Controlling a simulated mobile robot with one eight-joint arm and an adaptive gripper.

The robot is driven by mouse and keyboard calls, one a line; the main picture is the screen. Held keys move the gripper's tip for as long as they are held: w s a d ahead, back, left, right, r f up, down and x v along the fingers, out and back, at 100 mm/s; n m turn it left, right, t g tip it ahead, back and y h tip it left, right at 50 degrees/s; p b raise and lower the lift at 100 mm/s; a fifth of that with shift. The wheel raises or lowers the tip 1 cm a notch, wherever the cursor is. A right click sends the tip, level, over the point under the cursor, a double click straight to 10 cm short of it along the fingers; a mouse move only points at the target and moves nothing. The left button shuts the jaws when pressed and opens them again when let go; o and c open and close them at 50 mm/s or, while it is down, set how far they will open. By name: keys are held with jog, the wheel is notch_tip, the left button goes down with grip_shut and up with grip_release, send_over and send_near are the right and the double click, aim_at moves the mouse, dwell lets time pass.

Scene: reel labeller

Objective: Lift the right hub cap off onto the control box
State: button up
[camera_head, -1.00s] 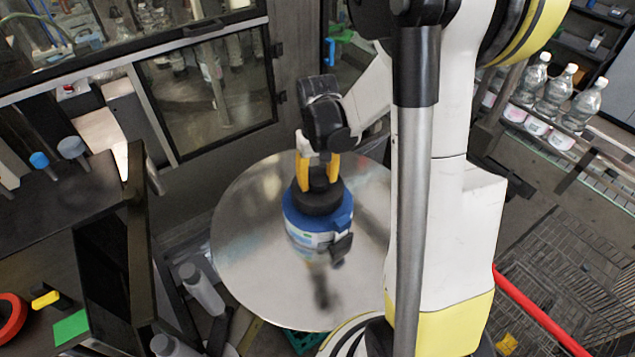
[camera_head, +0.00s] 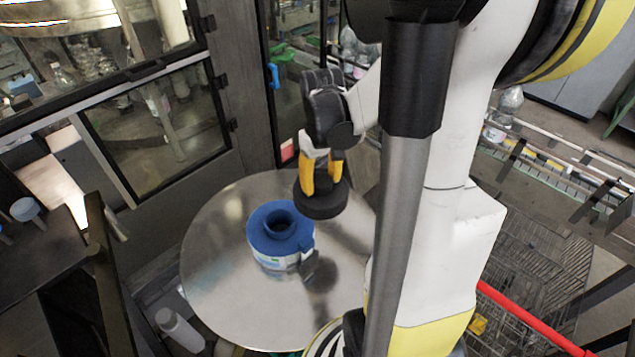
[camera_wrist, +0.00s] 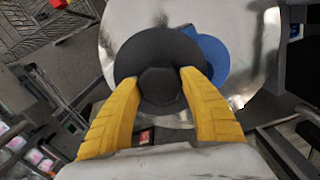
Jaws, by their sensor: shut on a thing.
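My gripper (camera_head: 322,172) is shut on a black hub cap (camera_head: 320,203), its yellow fingers closed on the cap's knob. The cap is in the air, apart from the blue reel hub (camera_head: 281,233) and to its right in the head view. The hub's round opening is uncovered, and it stands on a round metal disc (camera_head: 215,284). In the wrist view the cap (camera_wrist: 130,60) sits between the yellow fingers (camera_wrist: 160,85) and partly covers the blue hub (camera_wrist: 210,55). I cannot make out the control box for certain.
A machine with glass doors (camera_head: 155,128) stands behind the disc. A dark table (camera_head: 35,265) is at the left, with a grey bottle (camera_head: 178,328) beside the disc. A conveyor with clear bottles (camera_head: 503,115) runs at the right, and a red bar (camera_head: 530,318) crosses the lower right.

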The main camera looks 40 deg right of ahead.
aim_at(321, 180)
jog(key=shift+r+p, duration=1.6)
jog(key=shift+r, duration=1)
jog(key=shift+f, duration=0.1)
